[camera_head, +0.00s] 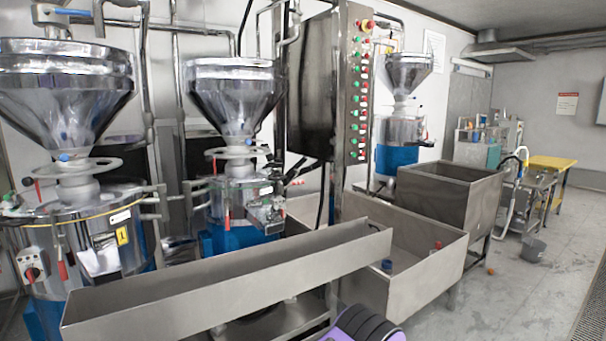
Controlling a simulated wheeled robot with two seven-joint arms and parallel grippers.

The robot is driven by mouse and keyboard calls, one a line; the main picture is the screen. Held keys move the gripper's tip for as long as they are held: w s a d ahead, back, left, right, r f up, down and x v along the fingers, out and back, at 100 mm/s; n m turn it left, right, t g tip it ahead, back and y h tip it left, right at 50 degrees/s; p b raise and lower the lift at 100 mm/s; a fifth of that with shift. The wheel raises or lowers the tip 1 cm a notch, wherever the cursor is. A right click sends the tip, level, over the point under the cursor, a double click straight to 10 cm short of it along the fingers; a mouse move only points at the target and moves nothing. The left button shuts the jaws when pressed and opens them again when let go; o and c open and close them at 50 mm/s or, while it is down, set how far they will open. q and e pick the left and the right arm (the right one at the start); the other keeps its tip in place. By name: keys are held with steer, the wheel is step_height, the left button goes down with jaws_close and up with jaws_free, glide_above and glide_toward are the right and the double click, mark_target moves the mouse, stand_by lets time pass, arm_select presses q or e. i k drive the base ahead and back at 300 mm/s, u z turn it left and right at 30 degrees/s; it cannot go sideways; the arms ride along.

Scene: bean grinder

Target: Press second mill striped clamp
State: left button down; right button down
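Steel mills with funnel hoppers stand in a row. The nearest mill (66,90) is at the left. The second mill (234,92) is left of centre, with a handwheel (238,152) under its hopper and a blue lower body (222,238). Small metal fittings (266,212) and a red handle (227,216) show on its front. They are too small to tell which is the striped clamp. Neither of my grippers is in view.
A long steel trough (215,285) crosses in front of the mills. A control cabinet (318,85) with coloured buttons stands right of the second mill. A steel basin (425,285) and tank (450,190) stand beyond. Open floor (535,300) lies at the right.

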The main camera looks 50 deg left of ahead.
mark_target(300, 182)
steer(key=u, duration=0.45)
steer(key=i, duration=0.9)
steer(key=u, duration=1.55)
steer(key=i, duration=0.75)
steer(key=u, duration=0.75)
